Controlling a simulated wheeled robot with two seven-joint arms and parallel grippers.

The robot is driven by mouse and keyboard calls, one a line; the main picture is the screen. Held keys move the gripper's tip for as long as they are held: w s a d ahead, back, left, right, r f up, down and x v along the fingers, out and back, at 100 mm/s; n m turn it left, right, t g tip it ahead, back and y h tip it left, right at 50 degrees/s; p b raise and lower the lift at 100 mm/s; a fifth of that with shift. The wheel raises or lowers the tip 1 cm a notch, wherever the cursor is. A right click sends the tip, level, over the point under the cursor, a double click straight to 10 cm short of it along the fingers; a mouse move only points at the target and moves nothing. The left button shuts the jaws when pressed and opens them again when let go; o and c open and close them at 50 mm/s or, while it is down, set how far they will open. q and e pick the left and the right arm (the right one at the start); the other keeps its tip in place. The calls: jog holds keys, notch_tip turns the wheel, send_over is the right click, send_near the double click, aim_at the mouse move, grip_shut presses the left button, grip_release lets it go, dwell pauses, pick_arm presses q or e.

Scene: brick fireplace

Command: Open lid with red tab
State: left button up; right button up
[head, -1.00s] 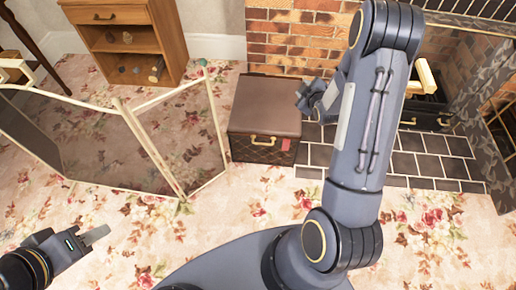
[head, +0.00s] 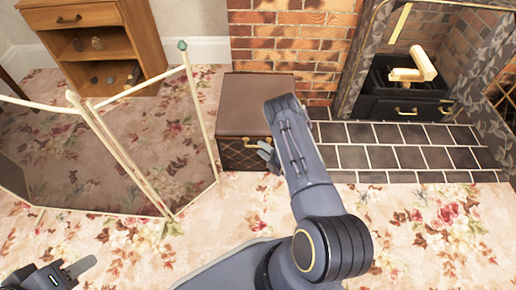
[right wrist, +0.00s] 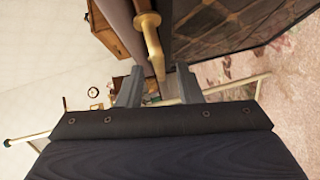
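A brown box (head: 245,100) with a flat lid and a brass handle on its front stands on the carpet beside the brick wall. My right gripper (head: 268,156) is at the right part of the box's front face, near the lid's front edge. No red tab shows now; my right gripper and arm cover that area. In the right wrist view, my right gripper (right wrist: 157,88) has its fingers apart, with a brass handle (right wrist: 151,40) just beyond the gap; I cannot tell whether they touch. My left gripper (head: 80,266) is low at the left, away from the box.
A folding screen (head: 150,160) with cream rails stands close left of the box. A tiled hearth (head: 400,155) and a fireplace with a black grate (head: 400,100) lie to the right. A wooden cabinet (head: 95,45) stands at the back left. Open carpet lies in front.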

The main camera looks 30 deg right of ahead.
jog(key=shift+b+x, duration=0.3)
jog(key=shift+x, duration=1.2)
grip_shut()
